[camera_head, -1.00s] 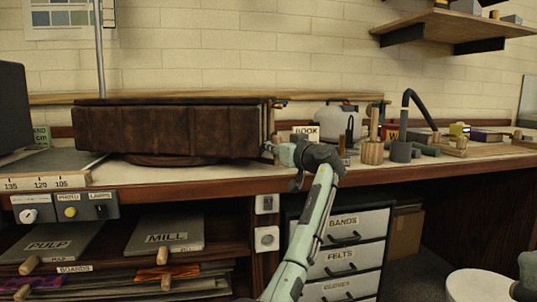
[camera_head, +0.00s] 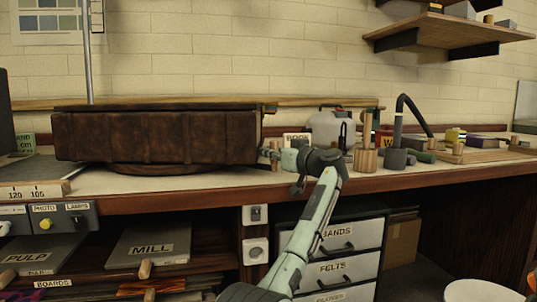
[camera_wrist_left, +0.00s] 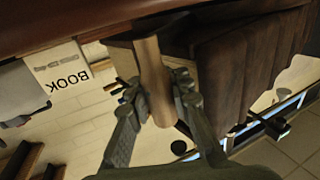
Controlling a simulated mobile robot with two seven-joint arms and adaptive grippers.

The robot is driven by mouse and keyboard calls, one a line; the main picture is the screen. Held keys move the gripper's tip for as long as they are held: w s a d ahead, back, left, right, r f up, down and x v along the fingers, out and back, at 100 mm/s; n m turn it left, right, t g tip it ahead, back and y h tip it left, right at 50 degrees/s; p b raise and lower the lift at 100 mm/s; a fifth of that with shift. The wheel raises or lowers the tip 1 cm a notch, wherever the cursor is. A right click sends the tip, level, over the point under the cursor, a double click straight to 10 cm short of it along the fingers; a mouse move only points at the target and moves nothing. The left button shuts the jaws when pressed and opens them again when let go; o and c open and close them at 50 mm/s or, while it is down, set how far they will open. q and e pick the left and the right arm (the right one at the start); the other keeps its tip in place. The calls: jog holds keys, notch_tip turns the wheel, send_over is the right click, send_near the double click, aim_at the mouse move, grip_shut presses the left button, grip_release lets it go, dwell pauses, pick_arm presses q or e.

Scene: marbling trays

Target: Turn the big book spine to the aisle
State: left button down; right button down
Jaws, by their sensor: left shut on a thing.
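The big book (camera_head: 155,137) is a thick dark brown volume lying on a low round stand (camera_head: 150,169) on the bench. Its broad ribbed face, which looks like the spine, is towards the front. My left gripper (camera_head: 277,154) is at the book's right end, low above the bench. In the left wrist view, my left gripper (camera_wrist_left: 160,92) is shut on a round wooden peg (camera_wrist_left: 151,66), with the ribbed book (camera_wrist_left: 250,60) beside it. What the peg is fixed to is hidden. My right gripper is out of view.
A BOOK card (camera_head: 297,138), a pale rounded jug (camera_head: 330,128) and wooden tools (camera_head: 365,160) stand right of the gripper. A board with number marks (camera_head: 35,190) lies left of the book. A shelf (camera_head: 450,35) hangs at upper right.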

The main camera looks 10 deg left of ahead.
pick_arm(q)
jog(key=c, duration=1.8)
grip_release()
jog(key=shift+d+r+t, duration=0.3)
jog(key=shift+d+r, duration=0.5)
jog(key=shift+d, duration=0.25)
jog(key=shift+o, duration=1.1)
jog(key=shift+s+d+r, duration=0.1)
jog(key=shift+d+r, duration=0.1)
jog(key=shift+d, duration=0.05)
jog(key=shift+o, duration=1.3)
jog(key=shift+d+f, duration=0.1)
jog(key=shift+s+f, duration=0.1)
jog(key=shift+f, duration=0.05)
jog(key=shift+s+d, duration=0.1)
jog(key=shift+s, duration=0.1)
jog(key=v, duration=1.1)
jog(key=shift+s+d, duration=0.1)
jog(key=shift+c, duration=0.2)
